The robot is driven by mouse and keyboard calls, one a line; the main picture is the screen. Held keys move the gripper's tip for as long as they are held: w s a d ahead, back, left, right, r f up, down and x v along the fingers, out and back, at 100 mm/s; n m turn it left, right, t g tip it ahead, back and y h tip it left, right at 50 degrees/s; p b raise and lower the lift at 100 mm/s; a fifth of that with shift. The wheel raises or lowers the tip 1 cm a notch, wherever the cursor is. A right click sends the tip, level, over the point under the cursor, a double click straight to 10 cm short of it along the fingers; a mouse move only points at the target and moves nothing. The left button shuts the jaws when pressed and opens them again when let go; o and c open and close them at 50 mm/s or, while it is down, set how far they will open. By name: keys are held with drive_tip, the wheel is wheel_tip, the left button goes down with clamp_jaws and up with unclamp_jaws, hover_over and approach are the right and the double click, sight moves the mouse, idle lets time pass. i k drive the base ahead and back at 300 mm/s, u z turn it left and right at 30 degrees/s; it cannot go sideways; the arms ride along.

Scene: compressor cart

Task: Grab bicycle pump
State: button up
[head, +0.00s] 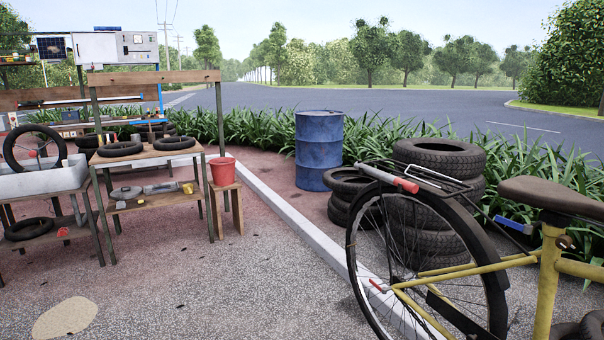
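I cannot clearly pick out a bicycle pump in the head view. A short bar with a red end (405,185) lies across the top of the bicycle's wheel, beside the rack; I cannot tell if it is a pump or part of the bicycle. A long pale rod (85,100) lies on the back shelf at the far left, too small to identify. The yellow bicycle (549,285) stands at the right, cut off by the frame edge. My gripper is not in view.
A wooden workbench (150,153) with tyres and tools stands at the left, beside a red bucket (222,171) on a stool. A blue barrel (319,150) and stacked tyres (440,155) stand behind the bicycle. A pale kerb (290,215) crosses the otherwise open ground.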

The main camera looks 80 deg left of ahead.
sight(406, 186)
drive_tip(key=u, duration=2.05)
drive_tip(key=k, duration=0.1)
drive_tip(key=u, duration=2.6)
drive_tip(key=k, duration=1.05)
drive_tip(key=z, duration=1.4)
drive_tip(key=i, duration=1)
drive_tip(key=u, duration=0.05)
